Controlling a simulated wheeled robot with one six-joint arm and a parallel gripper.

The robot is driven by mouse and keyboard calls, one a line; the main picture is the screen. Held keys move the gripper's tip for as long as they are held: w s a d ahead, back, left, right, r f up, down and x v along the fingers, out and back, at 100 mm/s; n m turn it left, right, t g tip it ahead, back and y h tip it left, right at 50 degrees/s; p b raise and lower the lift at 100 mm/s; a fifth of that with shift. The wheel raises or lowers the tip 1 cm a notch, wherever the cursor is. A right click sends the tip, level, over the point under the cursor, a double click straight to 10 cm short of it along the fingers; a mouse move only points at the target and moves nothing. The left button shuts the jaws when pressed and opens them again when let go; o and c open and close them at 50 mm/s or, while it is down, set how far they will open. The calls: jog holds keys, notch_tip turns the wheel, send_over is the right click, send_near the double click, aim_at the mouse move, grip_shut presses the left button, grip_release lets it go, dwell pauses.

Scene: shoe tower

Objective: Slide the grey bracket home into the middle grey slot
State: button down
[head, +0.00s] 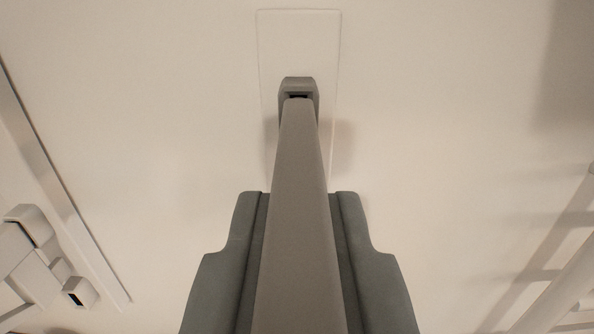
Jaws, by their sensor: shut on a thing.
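My gripper (299,205) is shut on the grey bracket (300,220), a long tapering bar between its two dark grey fingers. The bracket points away from me and up the picture. Its far end overlaps the lower part of the grey slot (298,84), a small block on a pale upright panel. A thin strip of the slot's dark opening shows just above the bracket's tip. The bracket hides the rest of the opening. I cannot tell whether the tip is inside the slot or just in front of it.
The pale panel (298,40) has a faint rectangular outline around the slot. At the lower left is a pale frame with small blocks (80,292) that have dark openings. At the lower right are pale bars (560,285) and their shadows. The panel beside the slot is clear.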

jog(key=shift+s, duration=0.1)
jog(key=shift+s, duration=1.15)
jog(key=shift+f, duration=0.1)
jog(key=s+f, duration=0.5)
jog(key=f, duration=0.6)
jog(key=shift+w, duration=2.9)
jog(key=shift+w+r, duration=0.1)
jog(key=shift+w, duration=1.35)
jog(key=c, duration=1.3)
grip_release()
jog(key=shift+c, duration=0.2)
